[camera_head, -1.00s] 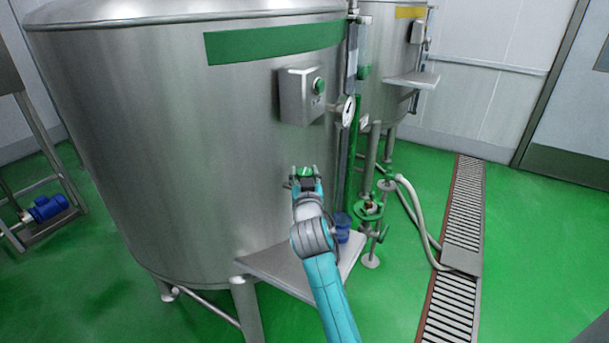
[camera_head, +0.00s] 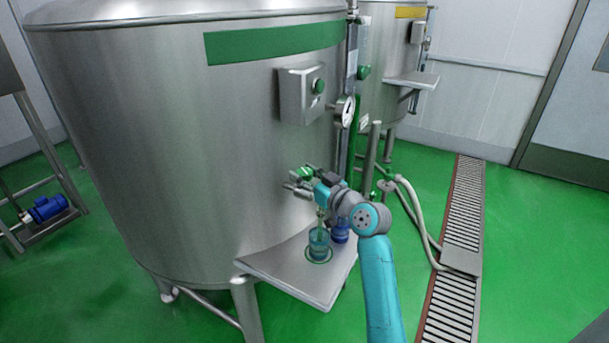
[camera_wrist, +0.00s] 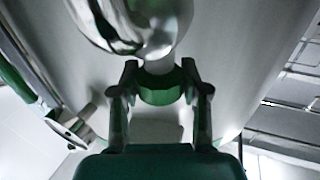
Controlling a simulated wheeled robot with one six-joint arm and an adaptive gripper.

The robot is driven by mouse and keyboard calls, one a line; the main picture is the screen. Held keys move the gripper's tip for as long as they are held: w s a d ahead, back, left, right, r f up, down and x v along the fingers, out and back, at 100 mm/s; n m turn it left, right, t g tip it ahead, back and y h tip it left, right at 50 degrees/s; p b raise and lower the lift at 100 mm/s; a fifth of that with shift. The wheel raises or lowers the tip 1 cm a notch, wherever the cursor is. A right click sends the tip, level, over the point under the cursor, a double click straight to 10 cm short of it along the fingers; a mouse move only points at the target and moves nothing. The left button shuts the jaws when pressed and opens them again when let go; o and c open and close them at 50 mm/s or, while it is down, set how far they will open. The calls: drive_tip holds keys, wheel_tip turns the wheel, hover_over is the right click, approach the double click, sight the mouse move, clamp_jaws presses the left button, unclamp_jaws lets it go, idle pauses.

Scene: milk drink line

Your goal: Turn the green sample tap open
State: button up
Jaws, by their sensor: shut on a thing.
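The green sample tap (camera_head: 305,173) sits low on the front of the near steel tank; in the wrist view its green handle (camera_wrist: 160,92) lies between my two fingers. My gripper (camera_head: 309,183) reaches it from the right and is shut on the handle; it also shows in the wrist view (camera_wrist: 160,82). A clear cup (camera_head: 319,247) stands on the steel shelf (camera_head: 285,265) below the tap. A thin pale streak joins the tap area and the cup; I cannot tell if it is flowing liquid. My gripper hides part of the tap.
A blue container (camera_head: 340,233) stands behind the cup, partly hidden by my arm. A control box with a green button (camera_head: 300,94) and a round gauge (camera_head: 345,111) are above the tap. A white hose (camera_head: 418,218) and floor drain (camera_head: 462,245) lie to the right.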

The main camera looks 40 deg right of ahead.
drive_tip(key=n+y, duration=0.2)
drive_tip(key=y, duration=0.1)
drive_tip(key=n+g+y, duration=0.1)
drive_tip(key=y, duration=0.2)
drive_tip(key=shift+d+n, duration=0.15)
drive_tip(key=shift+n, duration=0.25)
drive_tip(key=shift+n+g+y, duration=1)
drive_tip(key=shift+n+y, duration=0.5)
drive_tip(key=shift+y, duration=0.7)
drive_tip(key=shift+f+y, duration=0.1)
drive_tip(key=shift+y, duration=0.2)
drive_tip(key=o, duration=1.2)
drive_tip(key=shift+c, duration=0.2)
drive_tip(key=v, duration=1.1)
drive_tip(key=shift+s+d, duration=0.25)
drive_tip(key=shift+s, duration=0.1)
